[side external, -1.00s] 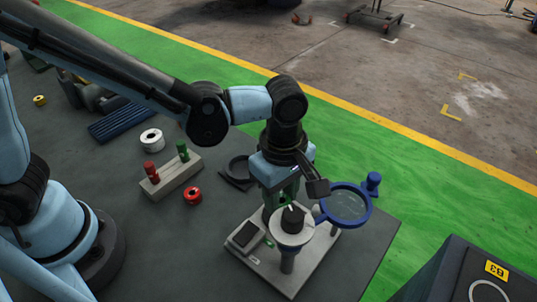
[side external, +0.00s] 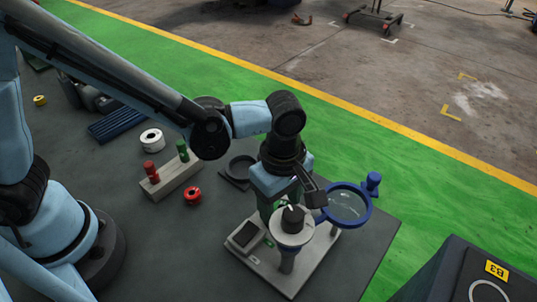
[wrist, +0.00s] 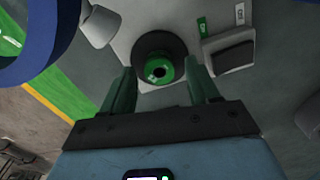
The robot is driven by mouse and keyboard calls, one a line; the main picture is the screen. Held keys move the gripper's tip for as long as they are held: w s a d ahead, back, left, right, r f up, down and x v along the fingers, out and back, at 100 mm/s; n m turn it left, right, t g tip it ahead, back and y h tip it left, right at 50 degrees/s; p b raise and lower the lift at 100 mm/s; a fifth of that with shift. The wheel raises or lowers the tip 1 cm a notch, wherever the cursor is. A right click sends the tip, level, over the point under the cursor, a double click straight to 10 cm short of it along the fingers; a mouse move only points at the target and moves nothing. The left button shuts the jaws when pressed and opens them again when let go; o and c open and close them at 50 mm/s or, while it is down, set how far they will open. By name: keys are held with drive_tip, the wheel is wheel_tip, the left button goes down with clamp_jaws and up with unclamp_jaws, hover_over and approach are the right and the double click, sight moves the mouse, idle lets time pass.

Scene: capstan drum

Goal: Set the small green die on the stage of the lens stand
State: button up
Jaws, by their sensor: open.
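In the wrist view, the small green die (wrist: 164,70) is a round green piece with a dark centre, on a dark round part. It lies between the green fingers of my gripper (wrist: 160,67), which are open with gaps on both sides. In the side view, my gripper (side external: 278,202) is low over the lens stand (side external: 277,277), behind its pale round stage (side external: 291,236). A dark round piece (side external: 293,219) with a white mark sits on that stage. The die is not clearly visible there, and I cannot tell whether the fingers touch anything.
The blue-rimmed lens (side external: 347,206) is close right of my gripper. A block (side external: 177,177) with red and green pegs, a red ring (side external: 192,203) and a white spool (side external: 152,139) lie to the left. The bench's right edge is close.

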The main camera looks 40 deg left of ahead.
sight(280, 206)
wheel_tip(280, 206, up, 12)
drive_tip(key=s+a+m+t, duration=0.1)
drive_tip(key=a+m+t, duration=0.6)
drive_tip(key=a+m, duration=0.8)
drive_tip(key=a+f, duration=0.1)
drive_tip(key=a, duration=0.6)
drive_tip(key=shift+a+m, duration=0.15)
drive_tip(key=shift+m, duration=0.25)
